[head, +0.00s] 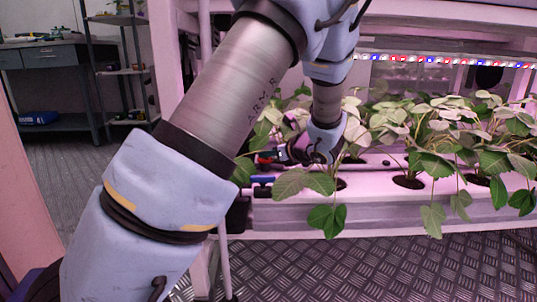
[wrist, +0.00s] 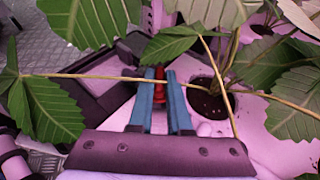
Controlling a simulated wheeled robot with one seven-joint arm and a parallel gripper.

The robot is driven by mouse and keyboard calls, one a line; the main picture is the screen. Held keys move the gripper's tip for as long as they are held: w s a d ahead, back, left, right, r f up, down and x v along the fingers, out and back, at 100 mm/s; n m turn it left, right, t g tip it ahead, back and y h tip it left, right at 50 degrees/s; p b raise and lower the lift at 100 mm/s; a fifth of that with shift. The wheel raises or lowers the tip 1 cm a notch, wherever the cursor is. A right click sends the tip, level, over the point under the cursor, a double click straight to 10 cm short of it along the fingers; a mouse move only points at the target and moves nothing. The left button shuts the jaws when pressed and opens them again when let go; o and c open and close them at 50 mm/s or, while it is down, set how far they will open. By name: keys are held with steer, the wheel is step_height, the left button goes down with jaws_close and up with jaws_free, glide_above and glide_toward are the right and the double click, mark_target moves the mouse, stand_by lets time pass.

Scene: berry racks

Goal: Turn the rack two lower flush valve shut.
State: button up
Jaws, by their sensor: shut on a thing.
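A red valve handle (wrist: 160,74) shows between the blue fingertips of my gripper (wrist: 159,82) in the wrist view. The fingers are shut on it, and they and a leaf hide much of it. In the head view a red part (head: 265,157) shows at the left end of the white rack, beside my gripper (head: 280,157). A second valve with a blue handle (head: 262,180) sits nearer, on the front channel. I cannot read any label, and the angle of the gripped handle to its pipe is unclear.
White grow channels (head: 390,207) hold several leafy plants (head: 435,135). Leaves and stems (wrist: 110,79) cross over my fingers in the wrist view, close to a planting hole (wrist: 207,98). A workbench (head: 55,75) and shelves stand at the back left, with clear floor before them.

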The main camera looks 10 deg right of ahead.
jaws_close()
steer(key=m+h+b, duration=0.1)
steer(key=b, duration=0.1)
steer(key=m+h+b, duration=0.1)
steer(key=h+b, duration=0.1)
steer(key=m+t+h+b, duration=0.1)
steer(key=b, duration=0.1)
steer(key=shift+s+a+f+m, duration=0.1)
steer(key=shift+a+f+m, duration=0.3)
steer(key=shift+a+r+m+h+b, duration=0.15)
steer(key=shift+r+m+h+b, duration=0.05)
steer(key=shift+m+h+b, duration=0.85)
steer(key=shift+r+m+h, duration=0.1)
steer(key=shift+m+h, duration=0.35)
steer(key=shift+h, duration=0.4)
steer(key=shift+m+h+b, duration=0.3)
steer(key=shift+m+h, duration=0.1)
steer(key=shift+h, duration=0.1)
steer(key=shift+r, duration=0.1)
steer(key=o, duration=0.6)
jaws_free()
